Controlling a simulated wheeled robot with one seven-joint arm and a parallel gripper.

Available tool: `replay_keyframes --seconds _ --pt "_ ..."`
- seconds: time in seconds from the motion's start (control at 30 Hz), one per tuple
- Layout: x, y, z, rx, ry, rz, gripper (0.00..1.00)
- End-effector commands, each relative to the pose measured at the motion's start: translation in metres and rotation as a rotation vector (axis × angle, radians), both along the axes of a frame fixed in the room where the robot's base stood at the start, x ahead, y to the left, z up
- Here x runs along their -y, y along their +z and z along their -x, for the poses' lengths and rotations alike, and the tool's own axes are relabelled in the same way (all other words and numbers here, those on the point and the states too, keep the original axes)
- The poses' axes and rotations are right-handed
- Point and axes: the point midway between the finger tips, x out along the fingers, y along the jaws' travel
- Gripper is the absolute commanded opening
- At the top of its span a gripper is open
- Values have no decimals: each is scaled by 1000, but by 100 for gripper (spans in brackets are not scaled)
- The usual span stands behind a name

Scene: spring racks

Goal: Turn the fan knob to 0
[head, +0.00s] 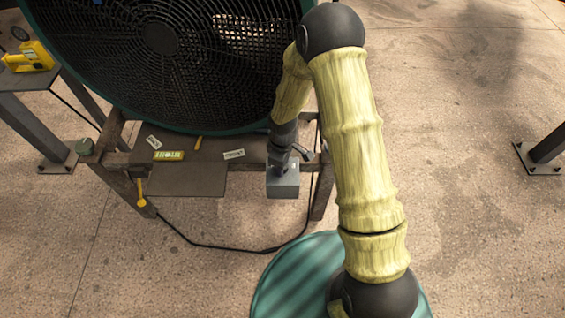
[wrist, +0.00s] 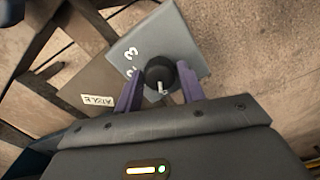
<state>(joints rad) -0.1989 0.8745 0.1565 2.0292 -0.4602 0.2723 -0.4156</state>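The fan knob (wrist: 160,74) is a round black dial with a pale pointer. It sits on a grey control box (wrist: 180,32), which also shows in the head view (head: 284,185) below the fan (head: 160,40). White numerals, a 3 and a 2, show beside the knob in the wrist view; other markings are hidden. My gripper (wrist: 160,84) has its two purple fingers on either side of the knob, apart, with a slight gap seeming to show. In the head view my arm's end hangs over the box and hides the knob.
The fan stands on a wooden frame (head: 112,135) with a grey board (head: 185,180) and small labels. A yellow tool (head: 30,57) lies on a stand at left. A black cable (head: 215,246) runs along the floor. Open floor lies at right.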

Motion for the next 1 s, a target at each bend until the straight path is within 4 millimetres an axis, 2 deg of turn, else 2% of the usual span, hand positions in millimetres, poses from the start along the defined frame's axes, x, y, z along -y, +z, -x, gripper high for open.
replay_keyframes --seconds 0.03,0.07,0.47,0.67,1.0 --pt "0 0 0 0 0 0 50" --pt "0 0 0 0 0 0 55" --pt "0 6 -1 3 -2 -1 56" --pt "0 33 -1 4 -3 -2 56" --pt "0 102 -1 5 -3 -1 56"
